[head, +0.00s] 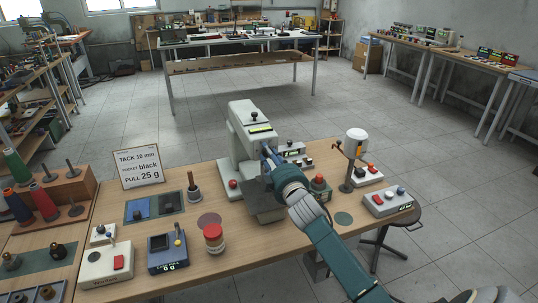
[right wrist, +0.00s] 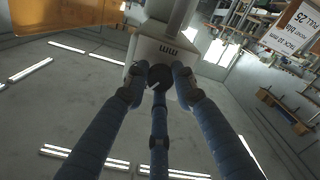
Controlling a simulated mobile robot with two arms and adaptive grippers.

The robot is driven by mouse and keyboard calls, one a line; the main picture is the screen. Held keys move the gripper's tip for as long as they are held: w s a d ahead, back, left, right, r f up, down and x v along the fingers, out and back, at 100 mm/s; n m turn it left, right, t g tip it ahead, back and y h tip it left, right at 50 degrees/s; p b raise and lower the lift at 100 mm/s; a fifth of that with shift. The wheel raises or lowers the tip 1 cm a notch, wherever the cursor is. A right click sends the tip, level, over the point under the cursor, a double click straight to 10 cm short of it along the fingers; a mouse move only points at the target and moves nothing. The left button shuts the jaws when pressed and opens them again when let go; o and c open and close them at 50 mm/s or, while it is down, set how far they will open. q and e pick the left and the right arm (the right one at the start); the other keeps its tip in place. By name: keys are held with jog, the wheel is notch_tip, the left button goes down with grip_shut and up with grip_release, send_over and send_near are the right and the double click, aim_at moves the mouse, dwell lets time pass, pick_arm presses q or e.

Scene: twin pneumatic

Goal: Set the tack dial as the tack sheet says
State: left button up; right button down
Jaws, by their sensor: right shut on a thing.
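The tack sheet (head: 140,168) stands at the left rear of the bench and reads "TACK 10 mm, POCKET black, PULL 25 g". The pale grey machine (head: 242,150) stands mid-bench with a small lit display (head: 261,128), too small to read. My right gripper (head: 268,157) reaches the machine's front. In the right wrist view its fingers (right wrist: 161,82) are closed around the black tack dial (right wrist: 160,76), which has a white pointer mark and sits below the letters "mm". The dial's scale is not readable. The dial is hidden by the gripper in the head view. My left gripper is not in view.
Thread spools (head: 44,202) are at left. A post with a white top (head: 355,145) and a control box (head: 388,202) stand right of my arm.

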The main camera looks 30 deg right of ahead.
jog(key=shift+f, duration=0.15)
jog(key=c, duration=1.4)
grip_release()
jog(key=shift+d, duration=0.1)
jog(key=shift+s, duration=0.1)
jog(key=v, duration=1.2)
